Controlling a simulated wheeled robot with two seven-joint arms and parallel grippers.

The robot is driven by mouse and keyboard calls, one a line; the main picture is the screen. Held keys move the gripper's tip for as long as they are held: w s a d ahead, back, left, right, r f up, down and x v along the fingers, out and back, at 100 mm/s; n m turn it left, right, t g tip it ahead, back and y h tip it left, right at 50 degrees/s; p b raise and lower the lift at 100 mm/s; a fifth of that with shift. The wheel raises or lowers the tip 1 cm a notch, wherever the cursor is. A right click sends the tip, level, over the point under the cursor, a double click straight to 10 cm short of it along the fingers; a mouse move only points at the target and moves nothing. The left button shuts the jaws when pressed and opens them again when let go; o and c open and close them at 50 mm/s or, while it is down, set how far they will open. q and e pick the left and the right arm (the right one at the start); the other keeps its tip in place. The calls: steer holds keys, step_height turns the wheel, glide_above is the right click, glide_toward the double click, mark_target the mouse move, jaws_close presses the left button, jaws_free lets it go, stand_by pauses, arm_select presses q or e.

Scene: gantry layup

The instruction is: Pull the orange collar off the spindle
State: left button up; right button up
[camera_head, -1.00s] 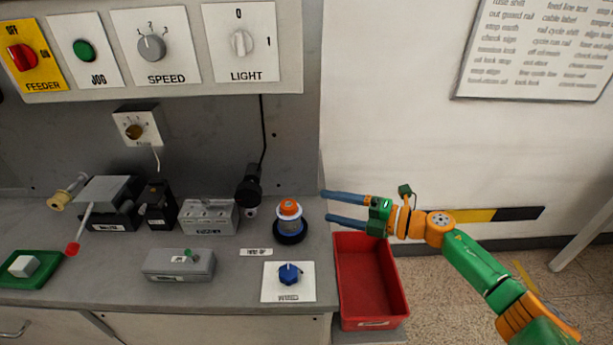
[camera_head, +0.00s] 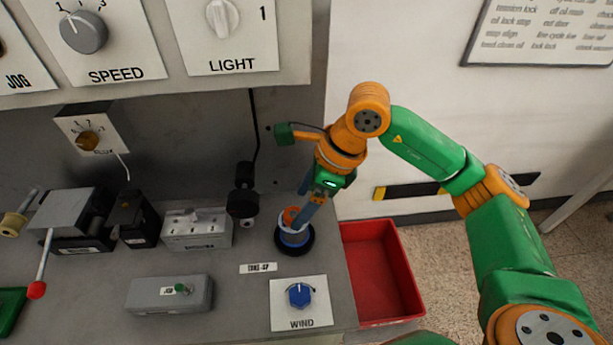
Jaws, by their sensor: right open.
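The orange collar (camera_head: 290,214) sits at the top of the spindle, which is a blue-grey post with a pale band (camera_head: 293,236) on a round black base (camera_head: 296,250). The spindle stands upright near the right end of the grey bench. My right gripper (camera_head: 301,208) points down from above, with its blue-grey fingers at the collar and partly in front of it. The fingers are open; I cannot tell whether they touch the collar. My left gripper is not in view.
A red bin (camera_head: 383,275) stands just right of the bench. A WIND knob panel (camera_head: 300,302) lies in front of the spindle. A black cylindrical part (camera_head: 243,195) stands to its left, beside a grey switch box (camera_head: 196,230). The control panel (camera_head: 150,85) overhangs the back.

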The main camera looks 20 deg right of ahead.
mark_target(291, 209)
steer(key=shift+s+a+f, duration=0.1)
steer(key=shift+a+f, duration=0.15)
steer(key=shift+f, duration=0.2)
steer(key=shift+s+a+f, duration=0.1)
steer(key=shift+a+f, duration=0.1)
steer(key=shift+f, duration=0.25)
steer(key=shift+w+f, duration=0.4)
steer(key=shift+w, duration=0.05)
steer(key=shift+s+r, duration=0.1)
steer(key=shift+s, duration=0.05)
steer(key=c, duration=0.9)
jaws_close()
steer(key=shift+o, duration=1)
jaws_free()
jaws_close()
